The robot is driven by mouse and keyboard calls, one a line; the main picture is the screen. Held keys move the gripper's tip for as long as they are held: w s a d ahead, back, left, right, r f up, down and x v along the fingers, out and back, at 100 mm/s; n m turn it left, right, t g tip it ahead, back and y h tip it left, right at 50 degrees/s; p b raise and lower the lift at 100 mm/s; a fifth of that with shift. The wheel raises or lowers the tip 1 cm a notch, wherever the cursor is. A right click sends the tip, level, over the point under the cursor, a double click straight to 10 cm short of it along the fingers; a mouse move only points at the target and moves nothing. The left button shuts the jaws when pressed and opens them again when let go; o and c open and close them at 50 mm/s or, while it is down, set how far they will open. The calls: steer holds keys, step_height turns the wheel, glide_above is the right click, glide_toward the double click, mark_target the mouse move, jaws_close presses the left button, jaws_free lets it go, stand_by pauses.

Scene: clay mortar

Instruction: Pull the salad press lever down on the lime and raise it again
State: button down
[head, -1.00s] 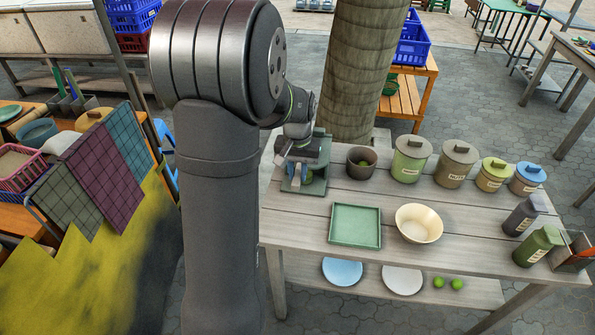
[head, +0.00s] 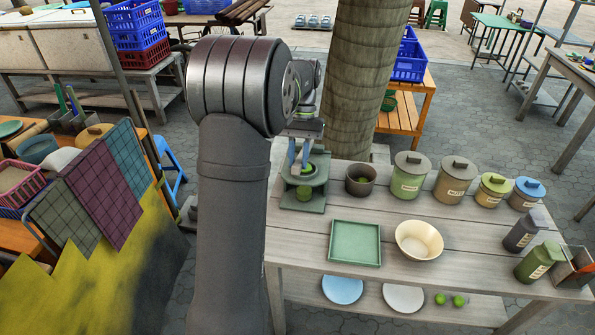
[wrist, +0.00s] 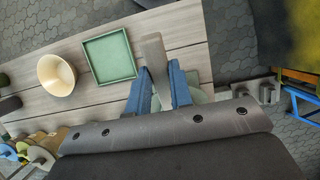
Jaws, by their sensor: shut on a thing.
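The dark green press (head: 303,200) stands at the back left corner of the table. In the wrist view my gripper (wrist: 157,80) is shut on the grey-brown lever (wrist: 153,50), which sticks out between the two fingers. In the head view the lever is mostly hidden by the fingers and arm. The press body is largely hidden behind my gripper in the wrist view.
A green square tray (head: 355,243) and a cream bowl (head: 419,241) are nearer the front. Several lidded jars, including a green one (head: 409,182), line the back. The table's (head: 300,240) front left is bare.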

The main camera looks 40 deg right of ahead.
steer(key=shift+w+d+r+g+y, duration=0.15)
steer(key=shift+w+d+r, duration=0.05)
steer(key=shift+r, duration=0.25)
steer(key=shift+w+d+r+g+y, duration=0.2)
steer(key=shift+r, duration=0.25)
steer(key=shift+w+d+r+g+y, duration=0.15)
steer(key=shift+w+d+r, duration=0.05)
steer(key=shift+r, duration=0.25)
steer(key=c, duration=1.3)
jaws_free()
